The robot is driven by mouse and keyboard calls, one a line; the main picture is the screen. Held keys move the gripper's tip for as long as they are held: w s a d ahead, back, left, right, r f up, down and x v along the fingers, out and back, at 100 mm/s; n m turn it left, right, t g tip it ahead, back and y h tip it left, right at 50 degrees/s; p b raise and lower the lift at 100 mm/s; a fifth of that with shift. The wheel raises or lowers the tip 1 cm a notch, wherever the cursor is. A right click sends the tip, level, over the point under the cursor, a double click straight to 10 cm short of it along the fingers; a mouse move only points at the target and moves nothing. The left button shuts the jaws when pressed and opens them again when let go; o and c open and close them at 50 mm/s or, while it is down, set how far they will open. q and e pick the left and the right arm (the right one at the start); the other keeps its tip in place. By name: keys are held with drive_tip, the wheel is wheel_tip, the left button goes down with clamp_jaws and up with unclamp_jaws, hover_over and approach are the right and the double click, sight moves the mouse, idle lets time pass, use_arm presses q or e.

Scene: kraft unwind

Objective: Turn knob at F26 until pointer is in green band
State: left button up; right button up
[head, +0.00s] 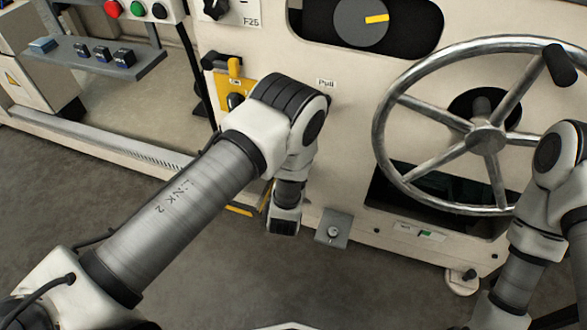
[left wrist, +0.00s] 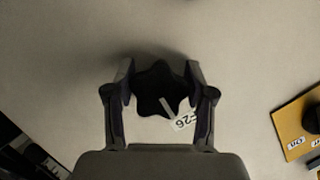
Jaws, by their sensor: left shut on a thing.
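In the left wrist view, my left gripper (left wrist: 162,88) is shut on a black lobed knob (left wrist: 160,84), with one finger on each side. A pale line on the knob runs toward a white label reading F26 (left wrist: 185,121). In the head view my left arm hides this knob and the gripper fingers. A small indicator (head: 426,235) with a green patch is low on the machine's front, below the handwheel; its pointer is too small to make out. My right gripper is out of view; only part of that arm shows at the right.
A large metal handwheel (head: 487,138) stands out from the panel. A yellow plate (head: 235,78) with a handle is left of my left arm and also appears in the wrist view (left wrist: 300,128). Another knob (head: 215,8) and a grey disc with a yellow mark (head: 360,21) are above.

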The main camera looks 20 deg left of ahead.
use_arm(q)
drive_tip(key=m+y+b, duration=0.1)
drive_tip(key=m, duration=0.1)
drive_tip(key=shift+m+t+y, duration=0.3)
drive_tip(key=shift+t, duration=0.1)
drive_tip(key=shift+r+m+t+y+b, duration=0.1)
drive_tip(key=shift+m+t+y+b, duration=0.3)
drive_tip(key=shift+m+b, duration=0.65)
drive_tip(key=shift+m, duration=0.35)
drive_tip(key=shift+p, duration=0.3)
drive_tip(key=o, duration=1.2)
drive_tip(key=shift+a+r, duration=0.1)
